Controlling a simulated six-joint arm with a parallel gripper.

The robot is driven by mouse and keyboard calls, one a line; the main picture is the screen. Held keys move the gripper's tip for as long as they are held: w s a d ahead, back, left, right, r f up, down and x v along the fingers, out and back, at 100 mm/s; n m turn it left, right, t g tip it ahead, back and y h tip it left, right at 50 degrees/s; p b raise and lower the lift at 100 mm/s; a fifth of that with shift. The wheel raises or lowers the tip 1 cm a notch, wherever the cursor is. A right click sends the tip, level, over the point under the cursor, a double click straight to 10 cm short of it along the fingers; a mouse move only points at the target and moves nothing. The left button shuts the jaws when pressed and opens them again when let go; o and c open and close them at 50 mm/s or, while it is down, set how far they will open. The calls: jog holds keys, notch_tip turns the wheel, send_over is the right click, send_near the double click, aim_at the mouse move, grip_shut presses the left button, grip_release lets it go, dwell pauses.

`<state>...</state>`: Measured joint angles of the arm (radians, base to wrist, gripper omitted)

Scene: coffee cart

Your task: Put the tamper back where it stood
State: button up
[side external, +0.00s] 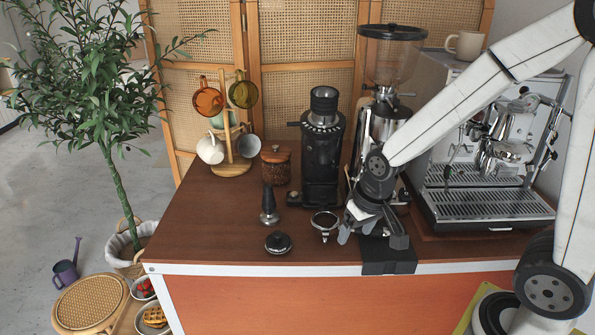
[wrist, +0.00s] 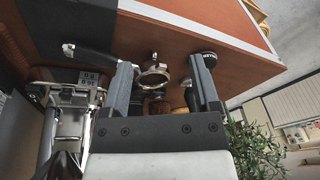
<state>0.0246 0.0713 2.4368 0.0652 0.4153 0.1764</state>
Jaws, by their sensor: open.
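The tamper (side external: 269,207), with a dark handle and metal base, stands upright on the brown cart top, left of the portafilter (side external: 324,222). My gripper (side external: 370,232) is open and low near the front edge, right of the portafilter, with nothing seen held. In the wrist view my gripper (wrist: 161,62) has its fingers spread, and the portafilter's metal ring (wrist: 155,75) shows between them. A dark-and-silver shape beside the right finger may be the tamper, partly hidden; I cannot tell. Whether a finger touches the portafilter is unclear.
A round black puck tool (side external: 278,242) lies in front of the tamper. A black mat (side external: 388,266) hangs over the front edge. The espresso machine (side external: 487,208) is right. The cart top's left front is clear.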

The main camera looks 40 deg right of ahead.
jog(key=s+n, duration=0.1)
jog(key=s+f+n, duration=0.1)
jog(key=s+n, duration=0.1)
jog(key=shift+s+a, duration=0.15)
jog(key=shift+s, duration=0.1)
dwell(1.0)
